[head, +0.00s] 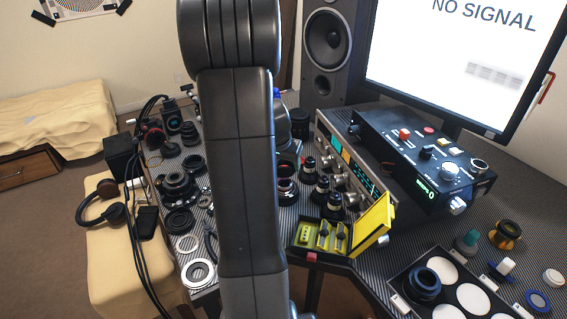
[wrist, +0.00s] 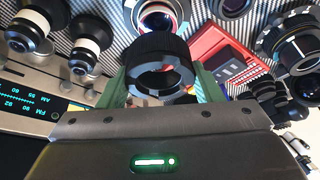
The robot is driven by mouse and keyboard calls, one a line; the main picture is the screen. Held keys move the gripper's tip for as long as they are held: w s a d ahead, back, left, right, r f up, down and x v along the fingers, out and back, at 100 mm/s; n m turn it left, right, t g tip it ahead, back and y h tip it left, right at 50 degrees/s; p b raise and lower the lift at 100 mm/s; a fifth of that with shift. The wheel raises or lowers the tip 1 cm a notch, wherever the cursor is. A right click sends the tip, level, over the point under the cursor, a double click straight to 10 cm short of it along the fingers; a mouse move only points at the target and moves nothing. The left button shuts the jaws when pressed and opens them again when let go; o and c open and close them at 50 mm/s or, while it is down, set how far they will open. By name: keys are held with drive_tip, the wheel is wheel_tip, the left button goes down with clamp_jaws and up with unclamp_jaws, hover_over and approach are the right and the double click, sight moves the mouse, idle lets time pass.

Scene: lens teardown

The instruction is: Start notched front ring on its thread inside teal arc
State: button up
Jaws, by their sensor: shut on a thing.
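My gripper (wrist: 161,78) has green fingers on either side of a black ring (wrist: 160,62) in the wrist view and is shut on it. The ring's open front faces the camera, and dark gaps show in its rim. Just beyond the ring stands a lens barrel (wrist: 156,14) with a pale rim and a reddish band, cut off by the top edge. The ring looks apart from this barrel, but I cannot tell the distance. I cannot make out a teal arc. In the head view my arm hides the gripper and the ring.
Small black-and-white lenses (wrist: 92,35) stand left of my gripper, near a radio front (wrist: 45,97). A red box (wrist: 222,58) and other lens parts (wrist: 294,42) crowd the right. In the head view, an open yellow case (head: 330,236) sits at the table's front edge.

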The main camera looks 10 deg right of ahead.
sight(285, 180)
drive_tip(key=shift+f+b, duration=2.5)
drive_tip(key=shift+f, duration=0.5)
drive_tip(key=shift+f+b, duration=0.2)
drive_tip(key=shift+b, duration=0.35)
drive_tip(key=shift+r, duration=0.2)
drive_tip(key=shift+f+b, duration=0.4)
drive_tip(key=shift+b, duration=0.3)
drive_tip(key=o, duration=1.1)
drive_tip(key=shift+o, duration=0.2)
drive_tip(key=p+v, duration=0.2)
drive_tip(key=v, duration=1.2)
